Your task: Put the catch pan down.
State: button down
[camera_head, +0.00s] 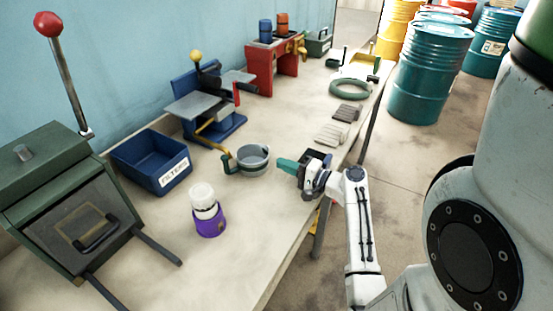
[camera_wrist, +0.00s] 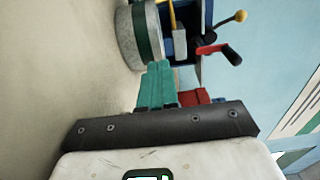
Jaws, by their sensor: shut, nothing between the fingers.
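The catch pan, a round grey vessel with a dark green band (camera_head: 253,164), stands upright on the workbench (camera_head: 265,205) near the middle of the head view. It also shows at the top of the wrist view (camera_wrist: 143,40), partly cut off. My gripper (camera_head: 284,163) is to the right of the pan, low over the bench, its teal fingers pointing at the pan. In the wrist view, the fingers (camera_wrist: 156,82) are together with nothing held between them. A small gap seems to separate the fingertips from the pan wall.
A blue press (camera_head: 206,112) with a yellow lever stands behind the pan. A blue filter bin (camera_head: 152,165), a purple-based jar (camera_head: 208,215) and a green cabinet (camera_head: 70,205) are to the left. Grey pads (camera_head: 335,130) lie farther along. Bare bench lies in front of the pan.

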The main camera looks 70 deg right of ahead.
aim_at(253, 165)
jog(key=shift+x, duration=1.6)
jog(key=w+a, duration=0.1)
jog(key=w, duration=0.1)
jog(key=w+a, duration=0.1)
jog(key=w, duration=0.1)
jog(key=w+a, duration=0.1)
jog(key=w, duration=0.1)
jog(key=shift+w+a, duration=0.1)
jog(key=shift+a, duration=0.2)
jog(key=shift+f, duration=0.1)
